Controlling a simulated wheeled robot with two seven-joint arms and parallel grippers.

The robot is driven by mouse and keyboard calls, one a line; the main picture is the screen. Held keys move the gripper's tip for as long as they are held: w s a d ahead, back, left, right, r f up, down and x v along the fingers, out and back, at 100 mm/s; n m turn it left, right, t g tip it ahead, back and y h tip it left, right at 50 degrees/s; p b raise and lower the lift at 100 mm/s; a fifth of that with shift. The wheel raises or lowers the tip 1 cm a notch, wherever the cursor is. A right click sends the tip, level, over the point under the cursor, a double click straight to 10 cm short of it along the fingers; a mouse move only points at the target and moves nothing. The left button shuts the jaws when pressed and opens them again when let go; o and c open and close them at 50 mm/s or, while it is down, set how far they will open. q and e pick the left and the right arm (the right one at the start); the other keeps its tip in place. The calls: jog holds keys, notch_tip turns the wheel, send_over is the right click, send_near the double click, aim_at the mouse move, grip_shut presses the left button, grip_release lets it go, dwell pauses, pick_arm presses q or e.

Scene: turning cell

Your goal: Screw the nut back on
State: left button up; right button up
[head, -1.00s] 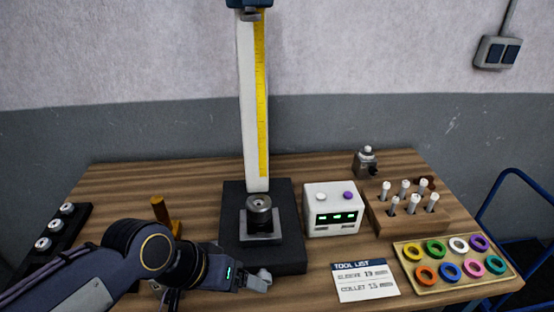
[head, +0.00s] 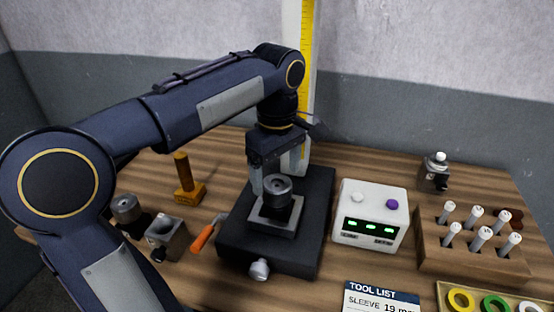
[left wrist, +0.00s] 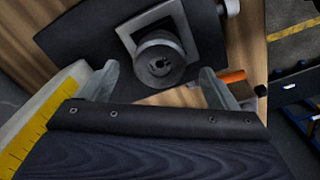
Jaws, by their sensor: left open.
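A round grey metal nut (head: 277,184) with a central hole sits on the dark post of a square steel plate (head: 270,225), on the black base (head: 240,240) of the measuring stand. In the left wrist view the nut (left wrist: 160,62) shows from above, just beyond my fingertips. My left gripper (head: 268,174) points down at it with its jaws open, one finger at the nut's left side. In the head view the other finger is mostly hidden. I cannot tell whether the fingers touch the nut. My right gripper is out of view.
A white box with green displays (head: 368,215) stands close to the base's right. A wooden rack (head: 470,250) of tool holders is beyond it. A metal block (head: 167,236), an orange-handled tool (head: 203,237) and a yellow-brown stand (head: 189,190) lie left. The ruler column (head: 306,60) rises behind.

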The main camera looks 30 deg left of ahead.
aim_at(277, 186)
pick_arm(q)
jog(key=shift+f, duration=1.85)
jog(key=c, duration=1.1)
jog(key=m, duration=0.1)
jog(key=m+p, duration=0.1)
jog(key=shift+r+m, duration=0.2)
jog(key=shift+m, duration=0.1)
jog(key=shift+c, duration=0.2)
jog(key=m+p, duration=0.1)
jog(key=m, duration=0.4)
jog(key=shift+p, duration=0.35)
jog(key=shift+f+m, duration=0.2)
jog(key=shift+m, duration=0.7)
